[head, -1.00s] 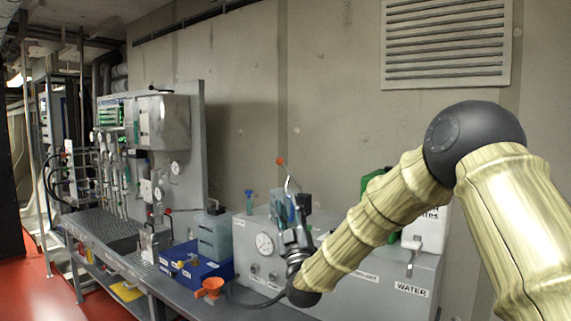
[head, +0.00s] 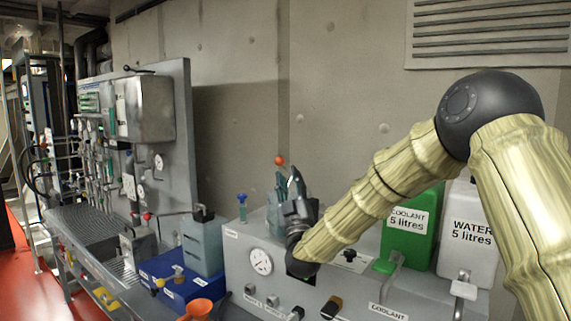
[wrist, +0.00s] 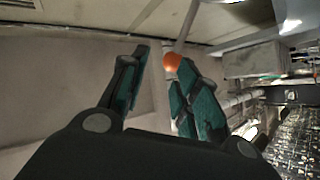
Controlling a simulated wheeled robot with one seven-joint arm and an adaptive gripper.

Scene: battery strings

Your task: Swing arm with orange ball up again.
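The orange ball (head: 279,160) shows just above my gripper's fingertips in the head view. In the wrist view the ball (wrist: 172,62) is near the tip of the right finger. A pale narrow strip between the fingers there may be the ball's arm or part of the wall behind; I cannot tell. The swing arm itself is mostly hidden behind my gripper in the head view. My gripper (head: 288,180) points up above the grey box, with its fingers apart; the wrist view also shows my gripper (wrist: 160,62) open. Whether a finger touches the ball is unclear.
The grey box (head: 238,262) carries a gauge (head: 261,262), a green coolant can (head: 408,228) and a white water can (head: 468,232). A wall stands behind.

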